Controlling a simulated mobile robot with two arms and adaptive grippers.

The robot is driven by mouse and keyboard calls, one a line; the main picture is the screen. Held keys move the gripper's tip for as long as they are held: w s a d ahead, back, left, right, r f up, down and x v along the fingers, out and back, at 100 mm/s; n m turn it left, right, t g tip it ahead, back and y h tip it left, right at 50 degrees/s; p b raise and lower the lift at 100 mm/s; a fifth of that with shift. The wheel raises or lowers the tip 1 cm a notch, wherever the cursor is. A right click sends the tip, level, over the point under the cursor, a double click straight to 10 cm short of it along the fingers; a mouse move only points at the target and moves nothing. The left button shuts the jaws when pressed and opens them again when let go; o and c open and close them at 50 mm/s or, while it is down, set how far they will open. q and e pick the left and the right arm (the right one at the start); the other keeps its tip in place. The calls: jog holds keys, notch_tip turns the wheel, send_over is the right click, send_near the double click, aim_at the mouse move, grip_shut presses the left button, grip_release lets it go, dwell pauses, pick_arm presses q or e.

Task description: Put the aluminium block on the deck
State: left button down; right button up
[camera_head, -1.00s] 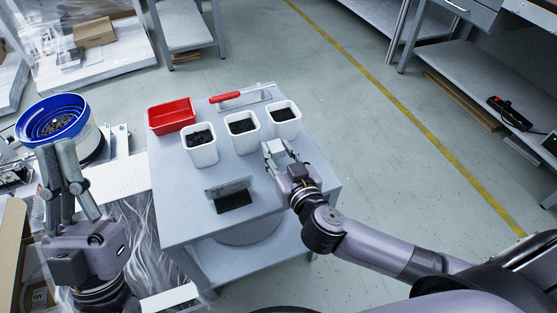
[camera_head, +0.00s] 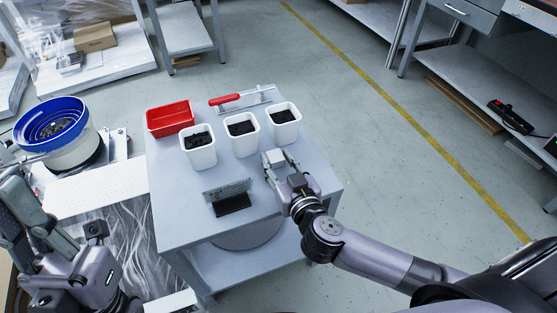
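My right gripper (camera_head: 278,163) is over the right side of the grey table (camera_head: 180,228), in front of the white bins. Its fingers are shut on a small pale grey block, which I take as the aluminium block (camera_head: 274,157); the fingers partly hide it. My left gripper (camera_head: 32,207) is at the lower left edge, empty, with its fingers apart. A pale perforated plate (camera_head: 97,190) lies left of the table beside the bowl feeder. I cannot tell whether this plate is the deck.
Three white bins with dark contents, (camera_head: 199,157), (camera_head: 242,145) and (camera_head: 284,133), stand on the table. A red tray (camera_head: 170,118), a red-handled tool (camera_head: 224,99) and a grey upright plate on a dark base (camera_head: 233,204) are there too. A blue-rimmed bowl feeder (camera_head: 55,150) stands left.

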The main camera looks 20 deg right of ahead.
jog(key=o, duration=0.3)
jog(key=shift+o, duration=0.2)
jog(key=shift+r, duration=0.1)
